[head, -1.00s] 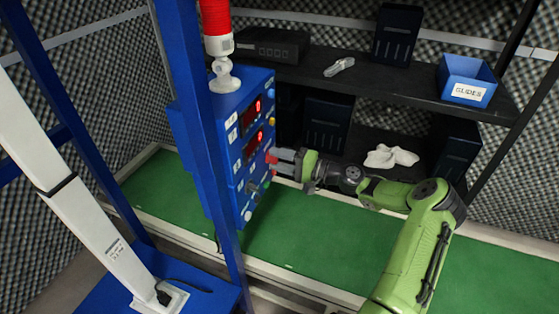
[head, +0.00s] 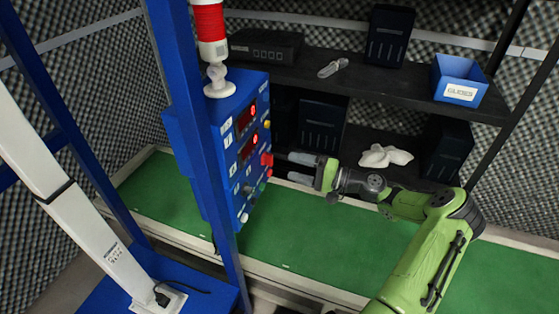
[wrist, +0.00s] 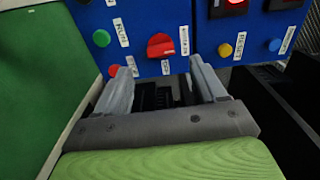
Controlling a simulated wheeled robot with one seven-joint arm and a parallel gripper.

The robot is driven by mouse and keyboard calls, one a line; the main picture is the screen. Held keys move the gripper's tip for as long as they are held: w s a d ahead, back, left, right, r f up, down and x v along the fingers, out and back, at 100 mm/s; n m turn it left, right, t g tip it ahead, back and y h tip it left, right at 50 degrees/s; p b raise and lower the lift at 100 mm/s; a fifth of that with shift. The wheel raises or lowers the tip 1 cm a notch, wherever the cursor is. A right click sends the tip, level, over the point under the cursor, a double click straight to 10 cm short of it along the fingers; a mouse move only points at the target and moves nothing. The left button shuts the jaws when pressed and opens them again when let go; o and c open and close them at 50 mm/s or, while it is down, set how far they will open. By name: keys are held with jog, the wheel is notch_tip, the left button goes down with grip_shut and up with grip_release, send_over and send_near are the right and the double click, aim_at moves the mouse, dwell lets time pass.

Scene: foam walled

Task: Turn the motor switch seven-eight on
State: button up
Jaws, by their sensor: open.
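The blue control panel (head: 232,165) carries a red rotary switch (head: 267,159) on its face. In the wrist view the red switch (wrist: 160,45) sits beside a white label that I cannot read clearly; its handle lies roughly crosswise, slightly tilted. My gripper (head: 297,168) is open and empty, just right of the panel and pointing at it. In the wrist view my gripper's fingers (wrist: 160,78) stand left and right of the switch, short of it, with a gap. Whether the switch is on cannot be told.
A black shelf (head: 370,85) with a blue bin (head: 460,80) stands behind. The green surface (head: 330,245) below is clear.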

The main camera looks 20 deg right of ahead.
jog(key=p+v, duration=0.1)
jog(key=v, duration=0.7)
jog(key=shift+s+d, duration=0.2)
jog(key=shift+s, duration=0.05)
jog(key=s+a+r+n+g+h+p, duration=0.25)
jog(key=a+r+g+h, duration=0.2)
jog(key=a, duration=0.45)
jog(key=s+a+r+n+g+h+p, duration=0.2)
jog(key=a+r+n+g+h+p, duration=0.15)
jog(key=a+r+g, duration=0.45)
jog(key=s+a+r+n+t+h+p, duration=0.1)
jog(key=s+a+r+t+h+p, duration=0.1)
jog(key=s+r, duration=0.5)
jog(key=s+a+r+n+t+h+p, duration=0.1)
jog(key=s+r, duration=0.5)
jog(key=s, duration=0.6)
jog(key=shift+a+r+n+t+h+p, duration=0.4)
jog(key=shift+a+t+h+p, duration=0.45)
jog(key=shift+t+p, duration=0.35)
